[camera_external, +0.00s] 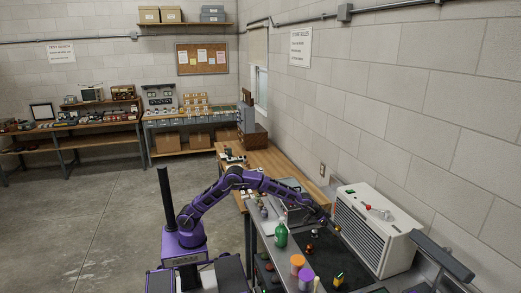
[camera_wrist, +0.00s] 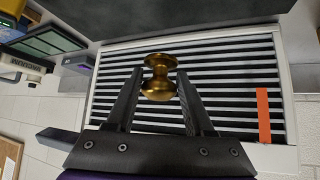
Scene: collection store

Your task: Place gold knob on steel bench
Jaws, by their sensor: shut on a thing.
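The gold knob (camera_wrist: 158,78) is held between the two fingertips of my gripper (camera_wrist: 156,88) in the wrist view. My gripper also shows small in the external view (camera_external: 328,222), above the dark mat and in front of the white slatted unit. The knob appears clear of any surface. The grey steel bench (camera_external: 258,238) runs along the right wall in the external view, with the dark mat (camera_external: 327,262) on its top. My arm hides part of the bench's far end.
A green bottle (camera_external: 281,236) stands at the bench's left edge. Orange and purple containers (camera_external: 305,278) and several small items stand nearer. The white slatted unit (camera_external: 375,230) stands against the wall and fills much of the wrist view. Parts of the dark mat are bare.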

